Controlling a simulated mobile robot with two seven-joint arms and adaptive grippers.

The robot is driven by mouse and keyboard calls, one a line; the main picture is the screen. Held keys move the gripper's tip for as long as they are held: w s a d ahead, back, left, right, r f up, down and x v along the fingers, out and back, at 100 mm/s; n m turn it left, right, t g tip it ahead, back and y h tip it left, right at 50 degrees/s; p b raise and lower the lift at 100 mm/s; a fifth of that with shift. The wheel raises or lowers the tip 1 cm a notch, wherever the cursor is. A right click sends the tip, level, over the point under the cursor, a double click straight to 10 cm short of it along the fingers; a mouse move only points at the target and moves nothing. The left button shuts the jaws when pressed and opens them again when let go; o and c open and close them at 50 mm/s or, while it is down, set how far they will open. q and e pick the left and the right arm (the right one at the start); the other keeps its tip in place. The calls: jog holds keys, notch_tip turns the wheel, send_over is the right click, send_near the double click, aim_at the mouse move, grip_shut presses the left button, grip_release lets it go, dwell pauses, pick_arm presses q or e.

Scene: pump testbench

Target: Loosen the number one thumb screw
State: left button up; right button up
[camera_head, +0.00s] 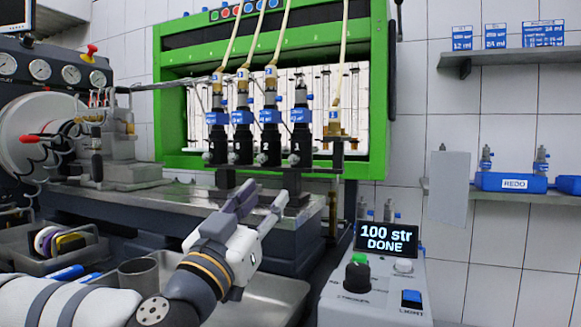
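Several dark upright injector-like units stand in a row on the bench, each with a blue band and small blue tag. My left gripper (265,191) is in front of and below the row, apart from the knobs. Its two fingers are spread with nothing between them. My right gripper is not in view.
A green frame (170,95) surrounds the units, with pale hoses above. A control box (375,295) with a display reading "100 str DONE" stands at right. A tray of coloured rings (45,262) lies at left. Wall shelves (510,55) are at right.

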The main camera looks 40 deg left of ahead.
aim_at(293, 161)
pick_arm(q)
jog(key=x, duration=1.1)
jog(key=shift+d+r, duration=0.15)
jog(key=shift+r, duration=0.25)
jog(key=shift+c, duration=0.2)
grip_shut()
